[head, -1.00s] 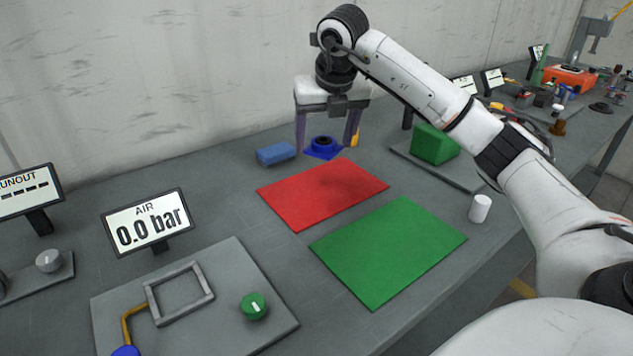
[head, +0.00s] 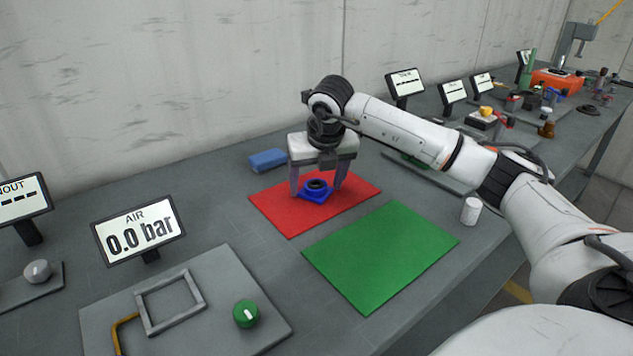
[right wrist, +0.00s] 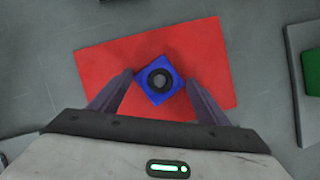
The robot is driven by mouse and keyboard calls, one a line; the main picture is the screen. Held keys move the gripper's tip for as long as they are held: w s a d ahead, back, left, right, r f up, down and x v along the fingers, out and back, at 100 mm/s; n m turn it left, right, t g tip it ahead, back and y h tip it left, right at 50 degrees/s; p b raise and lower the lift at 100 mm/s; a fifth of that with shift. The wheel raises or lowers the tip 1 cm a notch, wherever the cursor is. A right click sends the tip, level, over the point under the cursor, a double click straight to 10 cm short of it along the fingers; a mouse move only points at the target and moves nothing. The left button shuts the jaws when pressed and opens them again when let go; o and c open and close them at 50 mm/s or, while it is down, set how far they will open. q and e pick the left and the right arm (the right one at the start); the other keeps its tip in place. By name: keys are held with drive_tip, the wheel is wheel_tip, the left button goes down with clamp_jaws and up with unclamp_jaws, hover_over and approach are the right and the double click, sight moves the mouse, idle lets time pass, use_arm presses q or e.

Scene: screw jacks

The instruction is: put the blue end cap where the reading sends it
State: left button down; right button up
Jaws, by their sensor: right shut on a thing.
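The blue end cap (head: 314,196) is a square blue block with a dark round ring on top. My right gripper (head: 317,189) is shut on it, one finger on each side, over the back part of the red mat (head: 290,217). The cap also shows between the fingers in the right wrist view (right wrist: 152,92). I cannot tell whether it touches the mat. The green mat (head: 380,256) lies in front, bare. The AIR display (head: 138,230) reads 0.0 bar. My left gripper is out of view.
A green knob (head: 246,313) and a grey square frame (head: 170,302) sit on a panel at front left. A blue block (head: 267,160) lies behind the red mat. A white cylinder (head: 470,211) stands right of the green mat. More displays and parts stand far right.

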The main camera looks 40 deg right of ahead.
drive_tip(key=o, duration=1.4)
drive_tip(key=v, duration=1.2)
drive_tip(key=shift+s, duration=0.15)
